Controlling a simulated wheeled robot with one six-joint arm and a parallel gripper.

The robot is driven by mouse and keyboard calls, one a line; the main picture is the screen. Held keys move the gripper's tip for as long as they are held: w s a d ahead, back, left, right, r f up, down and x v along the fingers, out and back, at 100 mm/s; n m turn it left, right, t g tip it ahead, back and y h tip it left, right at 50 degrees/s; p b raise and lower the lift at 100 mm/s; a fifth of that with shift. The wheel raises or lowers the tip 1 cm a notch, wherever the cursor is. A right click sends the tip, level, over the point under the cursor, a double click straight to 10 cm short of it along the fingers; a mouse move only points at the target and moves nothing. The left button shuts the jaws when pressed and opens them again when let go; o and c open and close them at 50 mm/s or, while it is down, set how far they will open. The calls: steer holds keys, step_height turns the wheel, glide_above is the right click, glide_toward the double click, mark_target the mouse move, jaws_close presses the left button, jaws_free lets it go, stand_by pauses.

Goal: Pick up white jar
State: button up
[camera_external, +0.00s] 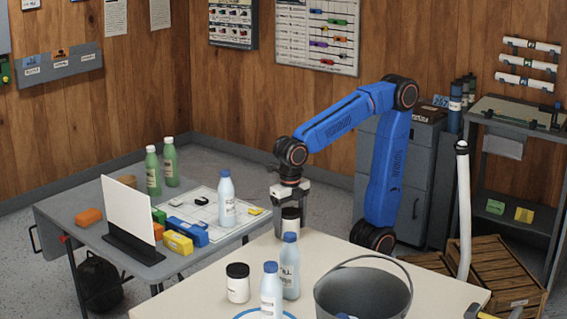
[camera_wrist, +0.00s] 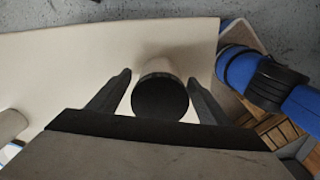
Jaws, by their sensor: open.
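A white jar with a black lid (camera_external: 290,222) stands upright near the far edge of the light table (camera_external: 335,255). My gripper (camera_external: 290,208) points down right above and around its lid. In the wrist view the jar's round black lid (camera_wrist: 160,98) lies between my two open fingers (camera_wrist: 160,92), with a gap on both sides. A second white jar with a black lid (camera_external: 238,284) stands on the same table, nearer the camera and to the left.
Two blue-capped bottles, one farther back (camera_external: 290,268) and one nearer (camera_external: 271,292), stand near the jars. A dark bucket (camera_external: 365,292) stands to the right. A grey table (camera_external: 75,218) at the left holds bottles, colored blocks and a white panel (camera_external: 129,212).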

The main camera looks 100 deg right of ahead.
steer(key=shift+f, duration=0.3)
steer(key=shift+c, duration=0.4)
steer(key=c, duration=1.3)
